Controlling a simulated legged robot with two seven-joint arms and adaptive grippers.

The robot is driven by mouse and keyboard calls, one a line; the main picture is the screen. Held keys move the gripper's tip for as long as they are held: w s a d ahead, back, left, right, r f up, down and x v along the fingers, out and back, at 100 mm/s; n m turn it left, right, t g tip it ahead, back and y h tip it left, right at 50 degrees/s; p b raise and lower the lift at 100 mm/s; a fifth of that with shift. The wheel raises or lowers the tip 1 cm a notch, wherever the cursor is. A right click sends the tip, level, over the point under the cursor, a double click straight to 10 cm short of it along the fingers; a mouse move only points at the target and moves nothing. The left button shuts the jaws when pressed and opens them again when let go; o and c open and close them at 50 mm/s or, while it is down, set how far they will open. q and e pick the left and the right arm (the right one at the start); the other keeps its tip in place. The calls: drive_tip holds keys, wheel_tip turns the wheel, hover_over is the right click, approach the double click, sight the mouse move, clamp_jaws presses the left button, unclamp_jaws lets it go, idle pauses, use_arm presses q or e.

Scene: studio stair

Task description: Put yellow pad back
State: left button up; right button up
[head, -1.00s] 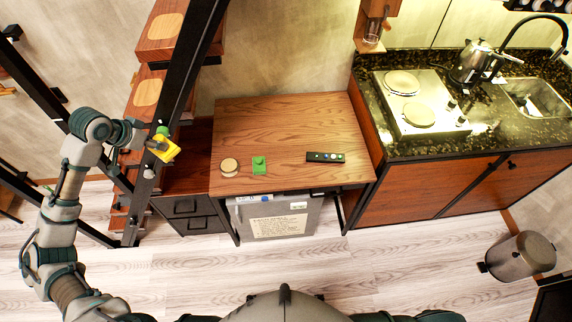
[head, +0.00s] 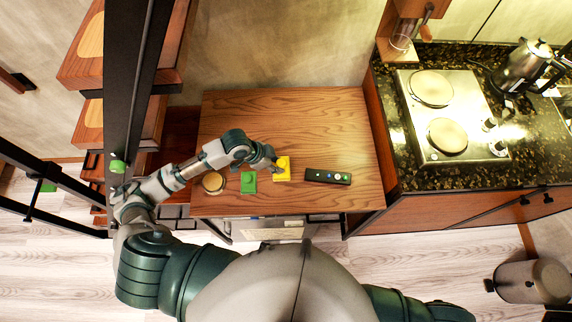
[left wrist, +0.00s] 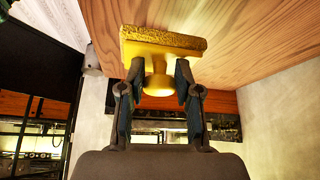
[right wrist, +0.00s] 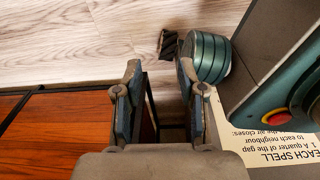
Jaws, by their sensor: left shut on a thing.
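The yellow pad (head: 283,174) is a block with a round knob, at the wooden table (head: 300,118) between a green pad (head: 249,182) and a dark remote (head: 328,176) in the head view. My left gripper (head: 274,164) reaches it from the left. In the left wrist view, my left gripper (left wrist: 158,92) is shut on the knob of the yellow pad (left wrist: 162,43), its spongy side close to the wood. I cannot tell whether it touches. My right gripper (right wrist: 158,88) is open and empty in the right wrist view.
A black stair post (head: 128,120) with a green knob (head: 118,166) stands at the left. The counter with a hob (head: 448,118) is at the right. The table's back half is clear.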

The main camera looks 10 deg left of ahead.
use_arm(q)
drive_tip(key=f, duration=0.3)
drive_tip(key=shift+s+d+f, duration=0.1)
drive_tip(key=shift+s+d, duration=0.15)
drive_tip(key=shift+s, duration=0.1)
drive_tip(key=shift+d+f, duration=0.2)
drive_tip(key=shift+f, duration=0.4)
drive_tip(key=shift+d+f, duration=0.2)
drive_tip(key=shift+f, duration=0.35)
wheel_tip(320, 180, down, 4)
drive_tip(key=shift+d+b, duration=0.15)
drive_tip(key=shift+b, duration=0.25)
drive_tip(key=shift+f, duration=0.15)
drive_tip(key=shift+a, duration=0.35)
drive_tip(key=o, duration=0.8)
drive_tip(key=shift+a, duration=0.1)
drive_tip(key=shift+c, duration=0.2)
drive_tip(key=o, duration=0.3)
drive_tip(key=shift+o, duration=0.2)
drive_tip(key=shift+d, duration=0.25)
drive_tip(key=shift+a+r, duration=0.15)
drive_tip(key=shift+r, duration=0.35)
drive_tip(key=p+v, duration=0.1)
drive_tip(key=v, duration=1)
use_arm(e)
drive_tip(key=shift+s+a, duration=0.15)
drive_tip(key=shift+s, duration=1.2)
